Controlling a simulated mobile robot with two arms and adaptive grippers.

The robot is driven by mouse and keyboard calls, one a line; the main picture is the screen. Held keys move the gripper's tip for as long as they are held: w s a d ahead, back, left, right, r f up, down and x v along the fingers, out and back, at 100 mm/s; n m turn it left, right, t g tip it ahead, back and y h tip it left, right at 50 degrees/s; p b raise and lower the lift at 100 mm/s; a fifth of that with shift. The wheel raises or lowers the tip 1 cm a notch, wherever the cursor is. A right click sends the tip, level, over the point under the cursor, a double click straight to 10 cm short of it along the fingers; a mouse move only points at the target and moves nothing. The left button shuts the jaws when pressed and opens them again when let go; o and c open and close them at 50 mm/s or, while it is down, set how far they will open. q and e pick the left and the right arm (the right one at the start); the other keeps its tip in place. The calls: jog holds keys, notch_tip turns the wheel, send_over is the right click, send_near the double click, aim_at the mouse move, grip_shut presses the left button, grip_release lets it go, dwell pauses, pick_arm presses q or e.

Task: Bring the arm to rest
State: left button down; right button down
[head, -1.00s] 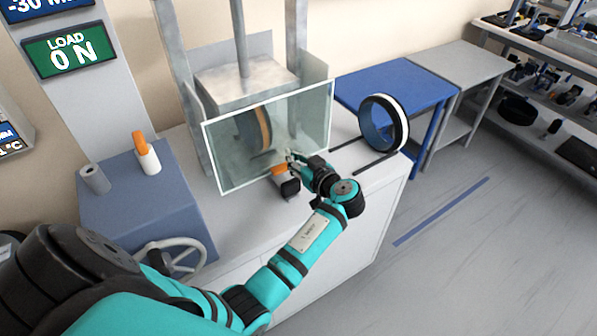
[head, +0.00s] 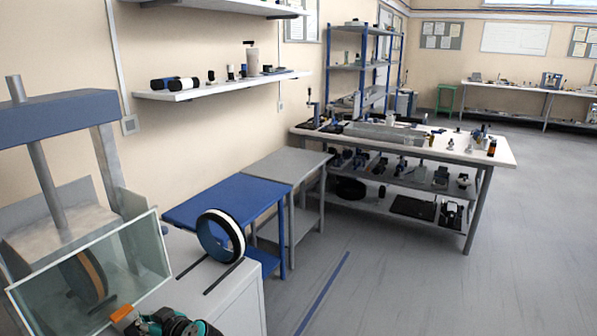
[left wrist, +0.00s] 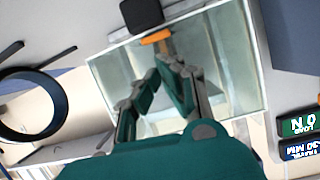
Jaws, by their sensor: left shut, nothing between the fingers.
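My left gripper (left wrist: 166,72) shows in the left wrist view with its fingers together and nothing between them. They point toward the clear guard panel (left wrist: 222,60), near its orange handle piece (left wrist: 155,37). In the head view only part of my left arm shows at the bottom edge, beside the orange piece (head: 122,315) and in front of the guard panel (head: 140,255). A disc with an orange-brown band (head: 92,275) stands behind the panel. My right gripper is not in view.
A dark ring with a white rim (head: 220,237) stands on two dark rails at the bench's right. Beyond are a blue table (head: 228,198), a grey table (head: 290,164) and a loaded workbench (head: 460,150). The floor at right is clear.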

pick_arm(q)
jog(key=s+d+f+m+h, duration=0.4)
jog(key=s+f, duration=0.3)
jog(key=s, duration=0.2)
jog(key=s+d+f+m+g+h, duration=0.1)
jog(key=s+d+m+h, duration=0.35)
jog(key=s+d, duration=0.4)
jog(key=s+d+m+g+h, duration=0.1)
jog(key=s+d+m+h, duration=0.4)
jog(key=s, duration=0.7)
notch_tip(320, 180, down, 24)
jog(key=d+g, duration=0.2)
jog(key=s+a+f, duration=0.1)
jog(key=s+f, duration=0.8)
jog(key=s+a+f+g, duration=0.1)
jog(key=s+a+f, duration=0.1)
jog(key=s+f, duration=0.7)
jog(key=shift+s+a+f+m+y, duration=0.15)
jog(key=shift+a+f+m+y, duration=0.1)
jog(key=shift+f+m+y, duration=0.15)
jog(key=shift+s, duration=0.1)
